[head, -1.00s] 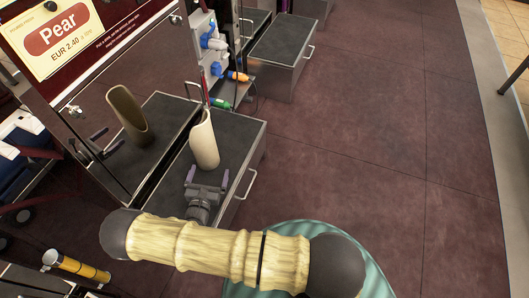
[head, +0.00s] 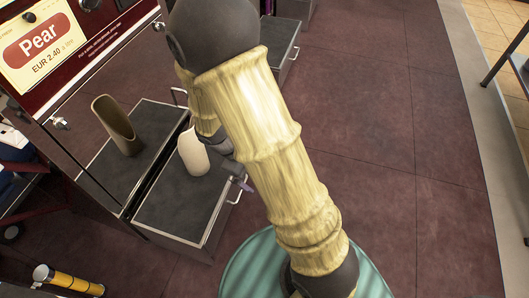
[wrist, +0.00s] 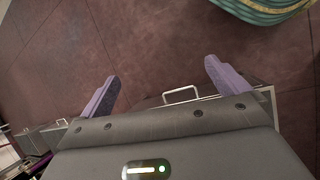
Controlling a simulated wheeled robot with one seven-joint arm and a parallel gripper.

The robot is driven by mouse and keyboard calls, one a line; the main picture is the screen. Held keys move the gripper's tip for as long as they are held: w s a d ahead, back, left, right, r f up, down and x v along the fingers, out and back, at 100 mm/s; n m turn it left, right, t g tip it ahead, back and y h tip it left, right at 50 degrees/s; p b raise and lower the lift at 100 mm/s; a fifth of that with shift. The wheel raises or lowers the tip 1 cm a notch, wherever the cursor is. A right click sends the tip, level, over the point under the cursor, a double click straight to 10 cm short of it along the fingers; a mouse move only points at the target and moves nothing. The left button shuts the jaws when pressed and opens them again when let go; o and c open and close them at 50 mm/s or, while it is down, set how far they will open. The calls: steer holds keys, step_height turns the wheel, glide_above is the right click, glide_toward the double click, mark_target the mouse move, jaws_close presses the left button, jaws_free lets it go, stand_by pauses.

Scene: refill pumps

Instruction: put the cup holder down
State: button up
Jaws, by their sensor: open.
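The cup holder, a cream-white open-topped holder (head: 192,152), stands upright on the dark top of a low drawer unit (head: 185,205) in the head view. My arm hides part of the area to its right. My gripper (wrist: 162,72) is open and empty, with its two purple fingers spread in the wrist view. In the head view only a bit of a finger shows, just right of the holder and apart from it. The holder is not in the wrist view.
A metal handle (wrist: 181,95) juts from the drawer front. A Pear sign (head: 40,40) hangs upper left. Open reddish floor (head: 380,120) lies to the right.

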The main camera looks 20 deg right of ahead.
steer(key=s+d+r+m+t+y, duration=0.1)
steer(key=s+r+m+t+y, duration=0.2)
steer(key=r+m, duration=0.5)
step_height(320, 180, up, 2)
steer(key=shift+s+d+r+t+y, duration=0.2)
steer(key=shift+t+y, duration=0.3)
steer(key=shift+y, duration=0.6)
steer(key=p+v, duration=0.3)
steer(key=shift+w+r, duration=0.25)
steer(key=shift+w, duration=0.1)
